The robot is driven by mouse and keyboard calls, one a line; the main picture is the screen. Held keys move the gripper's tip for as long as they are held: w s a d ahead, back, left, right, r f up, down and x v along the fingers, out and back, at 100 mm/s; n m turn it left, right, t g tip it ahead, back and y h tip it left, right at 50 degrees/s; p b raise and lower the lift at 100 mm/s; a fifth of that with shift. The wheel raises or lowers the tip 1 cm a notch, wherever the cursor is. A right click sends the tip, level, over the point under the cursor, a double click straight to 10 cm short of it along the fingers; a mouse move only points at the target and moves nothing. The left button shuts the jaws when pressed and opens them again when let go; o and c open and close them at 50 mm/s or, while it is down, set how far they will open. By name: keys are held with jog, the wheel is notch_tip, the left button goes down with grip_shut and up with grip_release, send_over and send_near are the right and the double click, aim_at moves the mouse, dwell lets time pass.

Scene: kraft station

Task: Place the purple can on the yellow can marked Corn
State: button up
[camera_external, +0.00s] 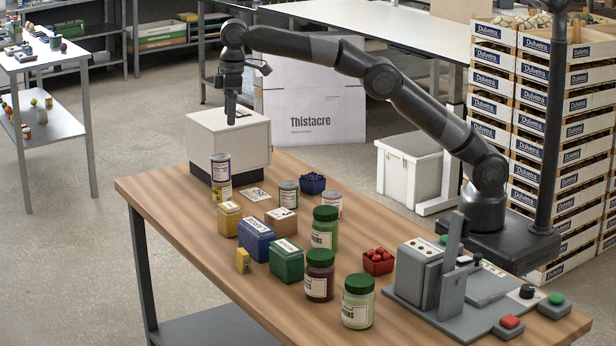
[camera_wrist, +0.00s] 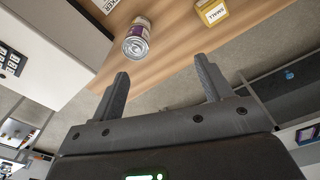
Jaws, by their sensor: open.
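The purple can (camera_external: 220,167) stands upright on top of a yellow can (camera_external: 221,191), near the far left part of the wooden table. The yellow can's label is too small to read.
A white box-like machine (camera_external: 228,140) stands right behind the stack. A yellow box (camera_external: 229,219), blue box (camera_external: 255,240), green box (camera_external: 287,262), other cans and several green-lidded jars crowd the table to the right. The left table edge is bare.

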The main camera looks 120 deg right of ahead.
jog(key=s+a+r+n+t, duration=0.1)
jog(key=s+a+r, duration=0.3)
jog(key=s+a, duration=0.55)
jog(key=s+a+r+n+t, duration=0.1)
jog(key=s+a+r, duration=0.4)
jog(key=a, duration=0.7)
jog(key=s+a+f+n+t, duration=0.1)
jog(key=s+a+f, duration=0.2)
jog(key=s+f, duration=0.2)
jog(key=s+a+f+n+t, duration=0.1)
jog(key=s+a+f, duration=0.3)
jog(key=s, duration=0.8)
jog(key=s+a+f, duration=0.4)
jog(key=s+f, duration=0.3)
jog(key=s, duration=0.1)
jog(key=shift+s+a+f+n+t, duration=0.2)
jog(key=shift+s+n+t, duration=0.1)
jog(key=shift+n+t, duration=0.1)
jog(key=shift+o, duration=0.2)
jog(key=shift+o, duration=1.4)
jog(key=shift+w+r, duration=0.1)
jog(key=shift+r, duration=0.05)
